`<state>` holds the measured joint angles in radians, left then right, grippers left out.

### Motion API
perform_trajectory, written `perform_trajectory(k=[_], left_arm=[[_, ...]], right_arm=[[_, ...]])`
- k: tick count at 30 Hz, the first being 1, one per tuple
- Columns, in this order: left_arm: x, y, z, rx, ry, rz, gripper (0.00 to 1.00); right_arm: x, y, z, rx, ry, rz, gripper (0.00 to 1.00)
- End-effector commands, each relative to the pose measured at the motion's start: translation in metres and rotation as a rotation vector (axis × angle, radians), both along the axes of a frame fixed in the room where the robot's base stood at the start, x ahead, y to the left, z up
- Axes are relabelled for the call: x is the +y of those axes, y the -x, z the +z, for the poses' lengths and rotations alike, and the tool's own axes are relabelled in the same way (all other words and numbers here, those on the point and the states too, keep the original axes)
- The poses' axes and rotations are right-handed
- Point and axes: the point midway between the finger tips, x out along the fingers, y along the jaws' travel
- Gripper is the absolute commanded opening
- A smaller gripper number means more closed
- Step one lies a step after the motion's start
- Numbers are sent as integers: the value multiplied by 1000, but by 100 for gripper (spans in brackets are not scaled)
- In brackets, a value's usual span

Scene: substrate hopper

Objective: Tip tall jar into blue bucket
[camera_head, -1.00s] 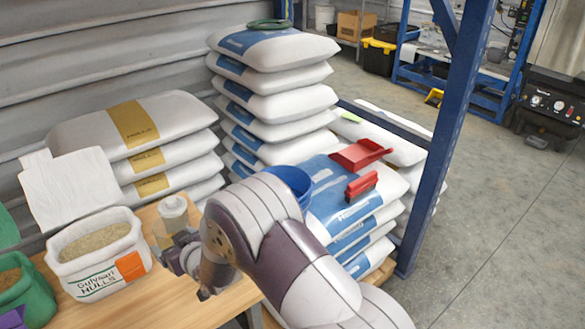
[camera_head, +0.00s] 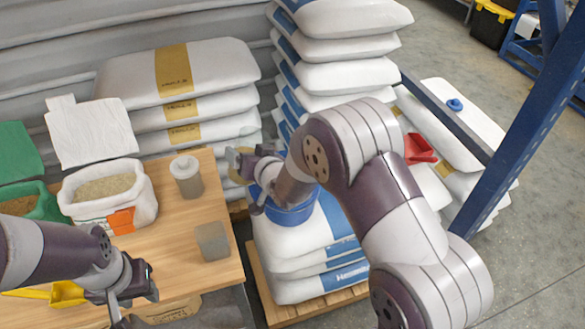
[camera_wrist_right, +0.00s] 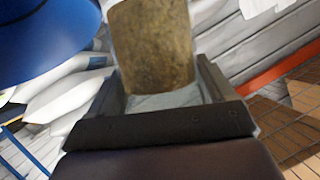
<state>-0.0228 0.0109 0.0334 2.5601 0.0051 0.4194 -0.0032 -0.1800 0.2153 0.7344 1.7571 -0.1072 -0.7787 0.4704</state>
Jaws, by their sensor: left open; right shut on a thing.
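My right gripper (camera_head: 250,172) is shut on a jar with brown grainy contents (camera_head: 240,160), beside and above the blue bucket. In the right wrist view the jar (camera_wrist_right: 152,48) stands out from between the fingers, and the blue bucket (camera_wrist_right: 40,40) is close at upper left. In the head view the bucket (camera_head: 290,214) sits on a stack of bags, partly hidden by my right arm. I cannot see inside it or tell whether anything pours. My left gripper (camera_head: 128,295) is open and empty, at the table's front left.
An open white sack (camera_head: 105,195) and a yellow scoop (camera_head: 66,292) are to the left. A blue post (camera_head: 520,140) rises at right; a red scoop (camera_head: 420,149) lies on bags.

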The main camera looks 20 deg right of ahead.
Motion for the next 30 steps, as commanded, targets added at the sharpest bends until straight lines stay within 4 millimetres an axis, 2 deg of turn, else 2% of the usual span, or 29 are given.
perform_trajectory(k=[1, 4, 9, 14, 17, 18, 24, 30], left_arm=[[0, 0, 5, 0, 0, 0, 43], [0, 0, -2, 0, 0, 0, 43], [0, 0, -35, 0, 0, 0, 43], [0, 0, -58, 0, 0, 0, 43], [0, 0, -62, 0, 0, 0, 43], [0, 0, -57, 0, 0, 0, 43], [0, 0, -56, -1, 0, 0, 43], [0, 0, -56, 0, 0, 0, 43]], right_arm=[[3, 0, 3, 11, -97, 0, 39], [10, 1, -6, 37, -339, 1, 39], [12, 2, -31, 80, -780, 1, 39], [7, 1, -46, 109, -1081, 2, 39], [-1, 0, -41, 134, -1324, 1, 39], [-4, 0, -32, 139, -1381, 1, 39], [-11, -1, -24, 158, -1541, 1, 39], [-11, -1, -23, 160, -1557, 0, 39]])
